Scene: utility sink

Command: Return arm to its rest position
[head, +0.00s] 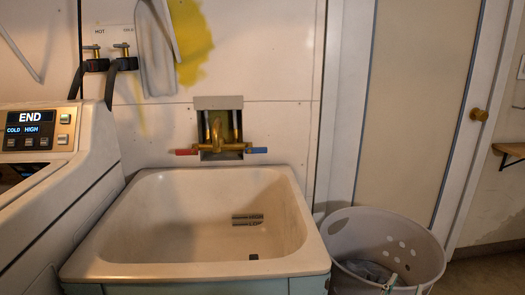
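My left gripper and arm do not show in the head view. No arm link is clearly visible.
A beige utility sink (165,270) stands in the middle, its basin empty. A brass faucet (222,148) with red and blue handles is above it. A washing machine (85,190) reading "END" is at left. The basket holds grey cloth (368,271). A door (415,100) stands behind.

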